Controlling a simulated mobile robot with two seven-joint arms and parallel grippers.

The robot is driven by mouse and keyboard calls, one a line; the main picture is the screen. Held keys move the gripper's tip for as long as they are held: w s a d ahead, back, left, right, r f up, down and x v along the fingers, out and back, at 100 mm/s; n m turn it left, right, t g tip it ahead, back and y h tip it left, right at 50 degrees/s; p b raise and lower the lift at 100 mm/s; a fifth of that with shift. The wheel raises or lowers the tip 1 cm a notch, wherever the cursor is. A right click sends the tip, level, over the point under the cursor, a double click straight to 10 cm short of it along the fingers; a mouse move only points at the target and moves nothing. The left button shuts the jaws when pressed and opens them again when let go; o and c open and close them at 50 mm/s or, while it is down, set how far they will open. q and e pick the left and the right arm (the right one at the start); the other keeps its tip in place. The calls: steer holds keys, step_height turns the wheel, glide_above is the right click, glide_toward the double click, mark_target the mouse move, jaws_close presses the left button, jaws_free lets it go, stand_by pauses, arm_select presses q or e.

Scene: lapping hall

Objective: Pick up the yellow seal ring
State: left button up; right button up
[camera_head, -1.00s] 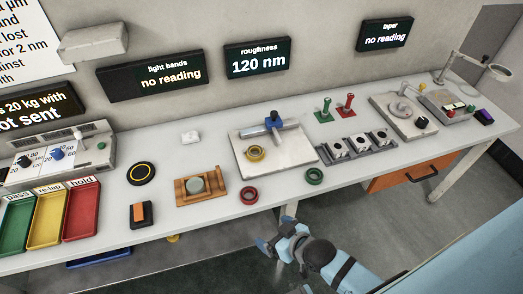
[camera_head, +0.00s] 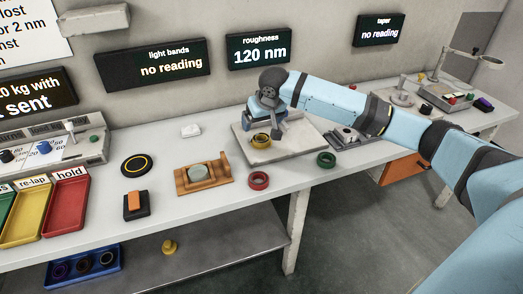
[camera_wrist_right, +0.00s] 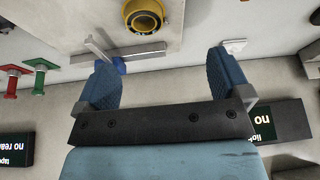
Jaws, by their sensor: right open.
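The yellow seal ring (camera_head: 261,140) lies on the pale square plate (camera_head: 283,154) near the middle of the bench. In the right wrist view the ring (camera_wrist_right: 143,17) shows at the top edge, beyond the fingers and cut off by the frame. My right gripper (camera_head: 262,105) is over the back part of the plate, behind the ring in the head view and apart from it. In the right wrist view its two blue fingers (camera_wrist_right: 166,75) are spread wide with nothing between them. My left gripper is in neither view.
A red ring (camera_head: 258,180) and a green ring (camera_head: 326,159) lie on the bench in front of the plate. A wooden holder (camera_head: 182,186) with a grey disc stands to its left. My right forearm hides part of the metal block row (camera_head: 345,139).

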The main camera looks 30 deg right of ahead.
steer(key=d, duration=0.2)
steer(key=b, duration=0.2)
glide_toward(262, 136)
steer(key=shift+s+a+f+m, duration=0.25)
steer(key=shift+a+f+m, duration=0.05)
steer(key=shift+a+f, duration=0.65)
steer(key=x, duration=0.5)
steer(key=shift+w+d+f+b, duration=0.15)
steer(key=shift+d+f+b, duration=0.1)
steer(key=shift+d+b, duration=0.15)
steer(key=shift+w+f, duration=0.1)
steer(key=shift+f, duration=0.15)
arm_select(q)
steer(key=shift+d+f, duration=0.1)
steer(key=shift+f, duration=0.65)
arm_select(e)
steer(key=c, duration=1)
